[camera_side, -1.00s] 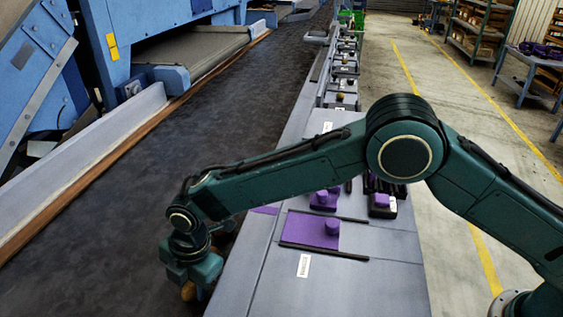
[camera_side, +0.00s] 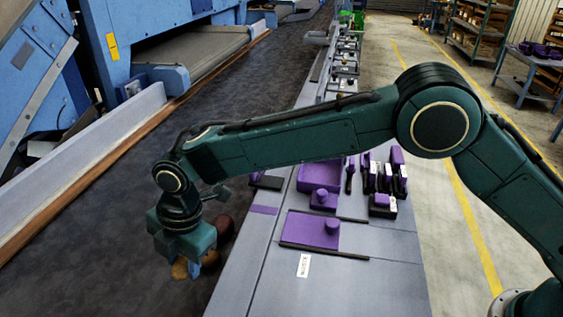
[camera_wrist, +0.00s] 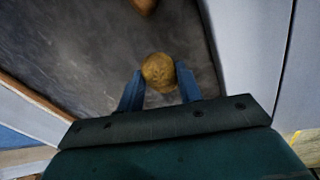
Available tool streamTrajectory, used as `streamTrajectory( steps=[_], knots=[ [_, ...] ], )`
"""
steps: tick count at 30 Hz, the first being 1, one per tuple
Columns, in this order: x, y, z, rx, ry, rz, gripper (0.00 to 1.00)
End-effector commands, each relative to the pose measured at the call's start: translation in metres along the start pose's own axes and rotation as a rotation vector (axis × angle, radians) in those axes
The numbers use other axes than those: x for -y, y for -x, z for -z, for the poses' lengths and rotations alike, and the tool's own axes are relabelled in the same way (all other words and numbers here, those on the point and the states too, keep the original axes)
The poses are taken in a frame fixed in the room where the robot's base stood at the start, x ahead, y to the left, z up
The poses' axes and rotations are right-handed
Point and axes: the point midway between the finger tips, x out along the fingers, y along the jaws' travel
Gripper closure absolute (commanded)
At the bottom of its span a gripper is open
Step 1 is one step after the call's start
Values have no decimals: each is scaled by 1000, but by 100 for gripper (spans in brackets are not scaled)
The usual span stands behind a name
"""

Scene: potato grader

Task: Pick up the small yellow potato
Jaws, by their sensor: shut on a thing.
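The small yellow potato (camera_wrist: 159,72) sits between the two blue fingers of my gripper (camera_wrist: 160,85) in the wrist view. The fingers are shut on its two sides. In the side view my gripper (camera_side: 187,262) points down over the dark belt (camera_side: 120,215), near its right edge. The yellow potato (camera_side: 180,269) shows at the fingertips there, partly hidden by the gripper. It appears raised, but the gap to the belt is hard to judge.
A reddish-brown potato (camera_side: 223,227) lies on the belt behind the gripper, and a brown one (camera_wrist: 145,4) shows at the wrist view's top edge. A grey bench (camera_side: 330,280) with a purple board (camera_side: 300,231) borders the belt on the right. Purple items and dark holders stand farther back.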

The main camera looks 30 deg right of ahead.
Motion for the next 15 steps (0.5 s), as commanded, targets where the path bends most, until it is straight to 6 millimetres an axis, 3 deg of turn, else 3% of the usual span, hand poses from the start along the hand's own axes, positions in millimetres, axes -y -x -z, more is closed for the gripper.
streamTrajectory(
  steps=[6,15],
  knots=[
    [-8,50,5,-2,1,-5,87],
    [-15,102,10,-1,1,-2,87]
  ],
)
